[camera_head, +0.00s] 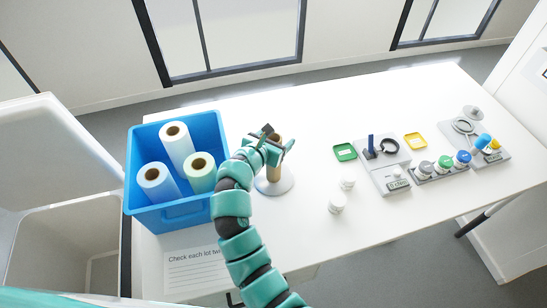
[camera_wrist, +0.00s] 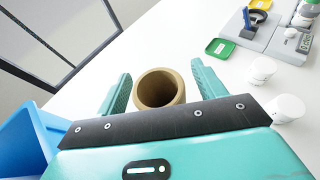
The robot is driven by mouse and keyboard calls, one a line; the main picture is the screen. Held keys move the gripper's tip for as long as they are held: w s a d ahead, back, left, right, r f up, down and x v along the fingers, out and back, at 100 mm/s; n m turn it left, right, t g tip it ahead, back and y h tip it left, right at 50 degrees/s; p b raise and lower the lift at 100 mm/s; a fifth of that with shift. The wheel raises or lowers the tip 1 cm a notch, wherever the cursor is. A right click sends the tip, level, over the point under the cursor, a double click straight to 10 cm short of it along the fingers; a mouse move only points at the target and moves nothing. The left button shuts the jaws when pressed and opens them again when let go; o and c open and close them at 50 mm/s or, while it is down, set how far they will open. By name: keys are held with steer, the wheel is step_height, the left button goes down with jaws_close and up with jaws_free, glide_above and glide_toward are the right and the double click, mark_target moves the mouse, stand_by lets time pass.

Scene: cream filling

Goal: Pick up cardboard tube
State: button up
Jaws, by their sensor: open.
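The brown cardboard tube (camera_head: 275,172) stands upright on a round pale base (camera_head: 275,184) on the table, just right of the blue bin. In the wrist view the tube (camera_wrist: 159,89) shows its open top end, between the two teal fingers of my gripper (camera_wrist: 158,93). My gripper (camera_head: 272,147) is open around the upper part of the tube in the head view. White gaps show on both sides between the fingers and the tube, so it looks unheld. The tube's lower part is hidden in the wrist view.
A blue bin (camera_head: 133,190) with three rolls stands left of the tube. Two small white jars (camera_head: 337,203), a green tray (camera_head: 345,152), a yellow tray (camera_head: 415,141), scales (camera_head: 390,178) and several lidded jars stand to the right. A printed note (camera_head: 195,268) lies at the front.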

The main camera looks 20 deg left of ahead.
steer(key=shift+w, duration=0.15)
steer(key=c, duration=1.3)
steer(key=shift+r, duration=0.1)
